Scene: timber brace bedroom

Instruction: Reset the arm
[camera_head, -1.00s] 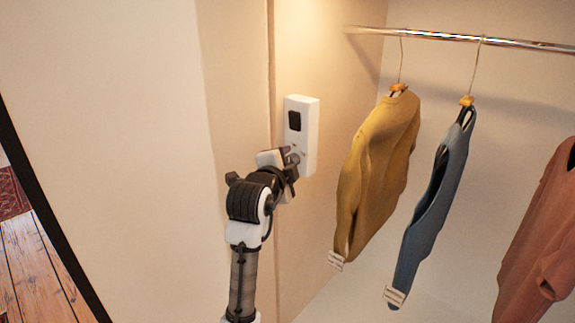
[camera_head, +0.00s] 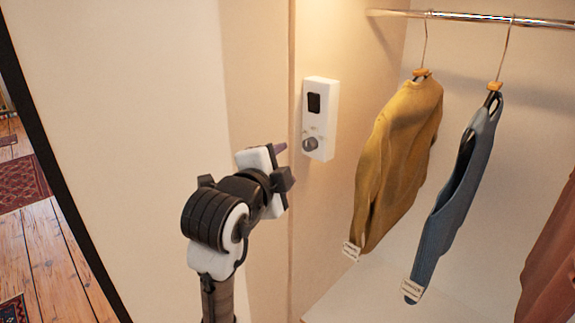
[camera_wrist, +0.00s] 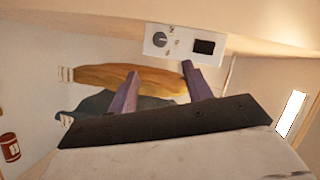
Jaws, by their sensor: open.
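My gripper (camera_head: 284,164) is in front of the closet side wall in the head view, to the left of and a little below a white wall unit (camera_head: 321,120). The unit has a dark screen and a grey round knob (camera_head: 310,144). The gripper is apart from the knob and holds nothing. In the wrist view, my gripper (camera_wrist: 160,85) shows two purple fingers spread apart with nothing between them. The white unit (camera_wrist: 183,44) with its knob (camera_wrist: 160,40) is beyond the fingertips there.
A yellow sweater (camera_head: 398,160) and a blue garment (camera_head: 455,195) hang from a metal rail (camera_head: 480,17) to the right. A reddish garment (camera_head: 552,260) hangs at the right edge. A pale wall (camera_head: 130,110) stands at the left, with wooden floor (camera_head: 50,260) beyond it.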

